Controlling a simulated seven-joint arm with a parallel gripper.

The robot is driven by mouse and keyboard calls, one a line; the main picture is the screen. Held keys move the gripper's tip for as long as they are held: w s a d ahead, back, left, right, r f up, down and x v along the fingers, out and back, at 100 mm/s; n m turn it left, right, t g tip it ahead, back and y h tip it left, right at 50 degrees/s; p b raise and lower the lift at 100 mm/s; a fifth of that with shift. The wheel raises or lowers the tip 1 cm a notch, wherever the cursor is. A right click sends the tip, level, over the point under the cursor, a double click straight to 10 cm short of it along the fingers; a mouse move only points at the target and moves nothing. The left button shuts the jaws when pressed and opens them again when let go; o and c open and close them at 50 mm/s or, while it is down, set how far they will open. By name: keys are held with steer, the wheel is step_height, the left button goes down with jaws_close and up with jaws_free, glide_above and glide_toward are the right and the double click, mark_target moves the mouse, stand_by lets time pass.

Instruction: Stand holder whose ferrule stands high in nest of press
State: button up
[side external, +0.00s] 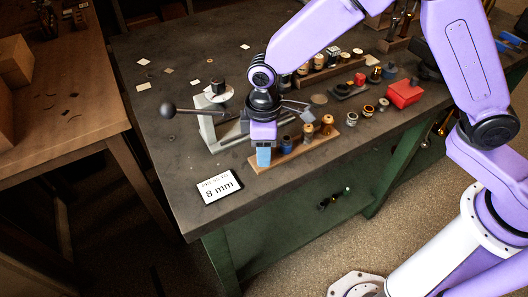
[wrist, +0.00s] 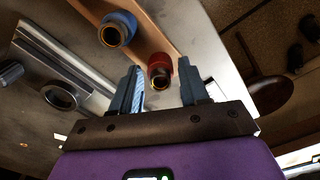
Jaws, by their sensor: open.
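My gripper (wrist: 164,92) is open, its two fingers on either side of a red holder (wrist: 159,68) with a brass-rimmed open end in the wrist view. I see a gap between the holder and the right finger; how far below the fingertips it sits is unclear. A blue holder (wrist: 117,28) with a brass rim stands beside it on the wooden rack (wrist: 160,40). In the side view my gripper (side external: 264,156) is over the left end of the rack (side external: 290,156) and hides part of it. The press (side external: 213,132) stands behind. A dark round ring (wrist: 60,96), possibly its nest, shows on metal.
The press lever ends in a dark ball (side external: 168,109). A card reading 8 mm (side external: 218,187) lies at the front edge. Brass-topped pieces (side external: 326,124) share the rack. A red box (side external: 404,93) and more racks are at right.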

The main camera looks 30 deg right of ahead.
jaws_close()
steer(key=shift+r, duration=3.95)
steer(key=shift+w, duration=0.1)
steer(key=w+d+r, duration=0.1)
steer(key=w+d, duration=0.5)
steer(key=w, duration=0.6)
steer(key=shift+w, duration=0.15)
steer(key=shift+r, duration=0.1)
